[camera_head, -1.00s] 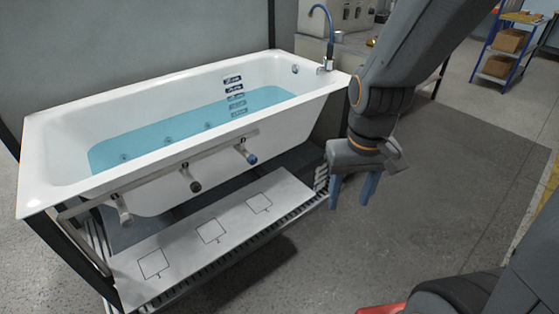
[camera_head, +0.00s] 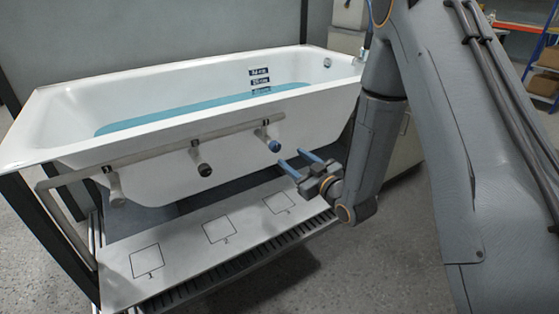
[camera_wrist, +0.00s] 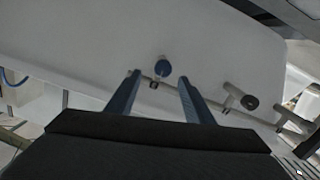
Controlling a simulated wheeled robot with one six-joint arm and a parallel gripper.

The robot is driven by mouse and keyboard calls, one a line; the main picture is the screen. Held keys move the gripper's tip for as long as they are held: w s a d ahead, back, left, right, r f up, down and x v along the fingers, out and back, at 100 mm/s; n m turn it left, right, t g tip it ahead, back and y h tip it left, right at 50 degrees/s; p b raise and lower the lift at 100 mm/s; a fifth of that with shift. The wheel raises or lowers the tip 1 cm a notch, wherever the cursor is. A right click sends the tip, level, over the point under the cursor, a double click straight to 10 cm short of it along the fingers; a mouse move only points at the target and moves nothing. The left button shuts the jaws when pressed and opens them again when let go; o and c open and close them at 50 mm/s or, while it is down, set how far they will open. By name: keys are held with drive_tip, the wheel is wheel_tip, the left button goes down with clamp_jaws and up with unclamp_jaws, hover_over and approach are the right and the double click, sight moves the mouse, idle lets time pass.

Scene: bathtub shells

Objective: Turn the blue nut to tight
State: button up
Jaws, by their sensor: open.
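The blue nut (camera_head: 274,146) caps the right-hand stub of the pipe along the front of the white bathtub (camera_head: 330,108). In the wrist view the blue nut (camera_wrist: 163,67) lies beyond my fingertips, between their lines. My gripper (camera_head: 300,161) is open and empty, just to the right of the nut and slightly below it, its two blue fingers pointing toward it. In the wrist view my gripper (camera_wrist: 160,80) shows its fingers spread apart. I see no contact with the nut. Whether the nut is tight or loose cannot be told.
A black-capped stub (camera_head: 204,169) and a pale stub (camera_head: 117,198) sit left on the same pipe (camera_head: 150,158). Below is a white panel (camera_head: 185,246) with numbered squares. Blue water (camera_head: 190,110) shows in the tub. Open floor (camera_head: 340,265) lies in front.

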sight(277, 148)
drive_tip(key=shift+t+y, duration=0.3)
drive_tip(key=x, duration=0.4)
drive_tip(key=b+x, duration=0.1)
drive_tip(key=x, duration=0.3)
drive_tip(key=shift+s+a+f, duration=0.15)
drive_tip(key=shift+s+a, duration=0.05)
drive_tip(key=shift+a, duration=0.1)
drive_tip(key=c, duration=1)
